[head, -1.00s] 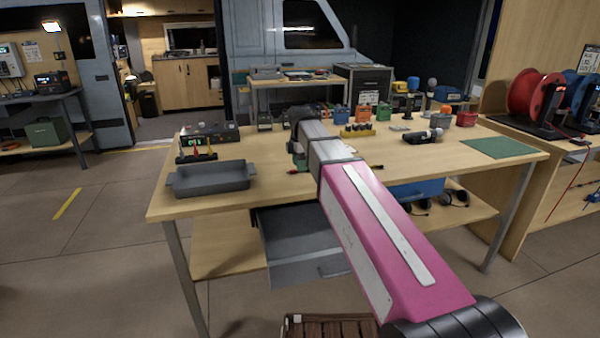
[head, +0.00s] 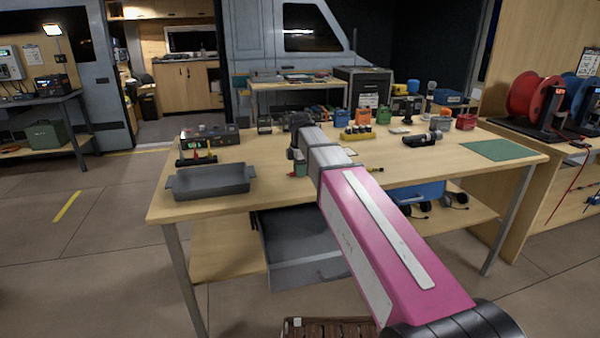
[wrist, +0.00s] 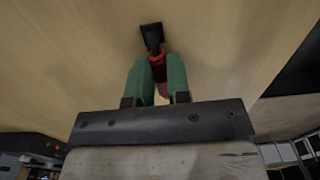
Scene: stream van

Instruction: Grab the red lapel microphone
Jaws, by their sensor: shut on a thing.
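The red lapel microphone (wrist: 157,62) sits between the green fingers of my gripper (wrist: 159,66) in the wrist view. A black part (wrist: 151,35) sticks out beyond the fingertips, over the pale wooden surface. My gripper is shut on the red piece. In the head view, my gripper (head: 298,170) shows only as a bit of green beside my arm, over the front half of the workbench (head: 270,190). My arm hides most of it there, and I cannot make out the microphone clearly. I cannot tell whether the microphone still touches the wood.
A grey tray (head: 212,180) stands at the bench's left front. A yellow holder (head: 357,134), a black handheld microphone (head: 422,139) and several small boxes stand toward the back. A green mat (head: 499,149) lies at the right. A grey drawer (head: 305,255) hangs open below.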

